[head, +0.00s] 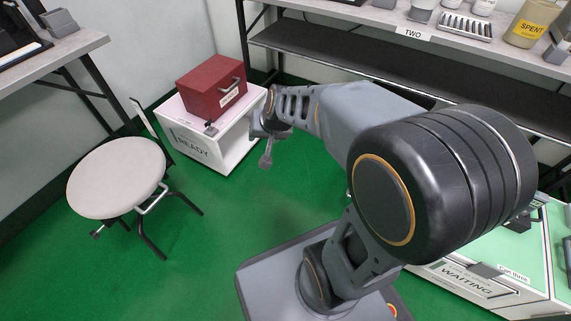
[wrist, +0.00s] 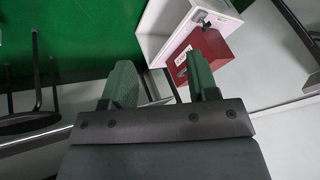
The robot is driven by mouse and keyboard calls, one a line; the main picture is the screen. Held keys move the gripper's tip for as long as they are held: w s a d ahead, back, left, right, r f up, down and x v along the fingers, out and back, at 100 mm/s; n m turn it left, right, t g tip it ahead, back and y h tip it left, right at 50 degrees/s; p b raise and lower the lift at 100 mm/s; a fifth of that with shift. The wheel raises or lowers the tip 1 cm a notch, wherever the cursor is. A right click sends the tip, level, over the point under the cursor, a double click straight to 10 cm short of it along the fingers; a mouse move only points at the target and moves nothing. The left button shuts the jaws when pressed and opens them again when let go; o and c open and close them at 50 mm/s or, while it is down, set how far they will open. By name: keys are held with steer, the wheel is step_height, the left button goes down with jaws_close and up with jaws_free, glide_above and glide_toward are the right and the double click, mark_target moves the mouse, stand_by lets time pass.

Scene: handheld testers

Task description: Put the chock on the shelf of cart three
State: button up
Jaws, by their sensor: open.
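My gripper (head: 266,152) hangs in the air to the right of a white cart. In the wrist view my gripper (wrist: 161,78) is open, with nothing between its two green fingers. Cart three (head: 500,272) is at the lower right, with a "Cart three" label, a "WAITING" sign and a pale green top; my arm hides part of it. A small dark object (head: 211,128) sits on the white cart's top edge and also shows in the wrist view (wrist: 203,18). I cannot tell whether it is the chock. Another dark object (head: 520,218) is on cart three, its kind unclear.
The white cart (head: 195,150) marked "READY" carries a red box (head: 212,86). A round stool (head: 117,177) stands at left, below a table (head: 60,48). A bench (head: 390,20) labelled "TWO" holds jars along the back. Green floor between stool and my base is clear.

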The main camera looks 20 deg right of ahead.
steer(key=s+n+g+h, duration=0.1)
steer(key=s+n+g, duration=0.2)
steer(key=s, duration=0.9)
steer(key=shift+s+d+r+n+h, duration=0.25)
steer(key=shift+d+r+n+h, duration=0.1)
steer(key=shift+r+n+h, duration=0.05)
steer(key=shift+r, duration=0.1)
